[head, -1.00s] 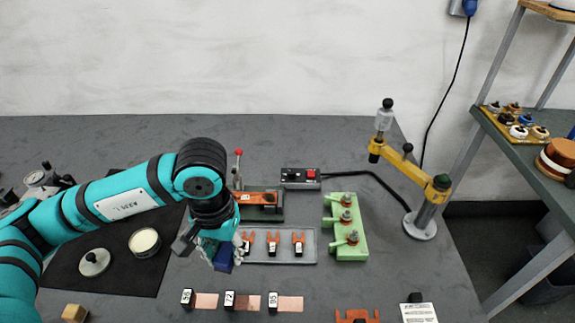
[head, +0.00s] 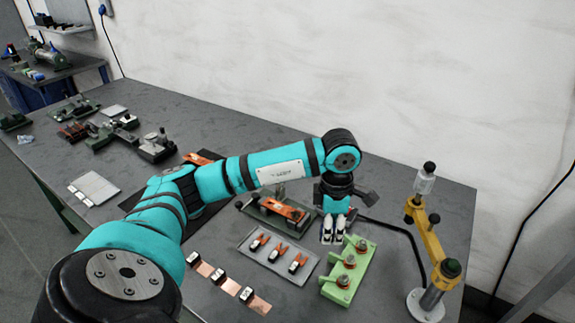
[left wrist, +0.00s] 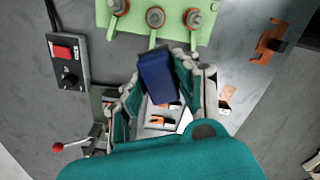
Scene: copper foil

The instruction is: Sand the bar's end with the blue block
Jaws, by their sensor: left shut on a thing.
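My left gripper (head: 334,228) is shut on the blue block; it also shows in the left wrist view (left wrist: 160,92). The blue block (left wrist: 158,78) sticks out from between the fingers. In the head view it is mostly hidden by the gripper. The orange copper bar (head: 283,209) lies in a dark green fixture (head: 262,217), to the left of the gripper. The block is off the bar's right end; I cannot tell the exact gap. In the left wrist view the bar is hidden behind the gripper. My right gripper is not in view.
A light green stand (head: 349,275) with several posts is close in front of the gripper. A grey tray (head: 250,258) with orange pieces lies in front of the fixture. A red-button switch box (left wrist: 66,60) is nearby. A yellow arm stand (head: 435,265) is at the right.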

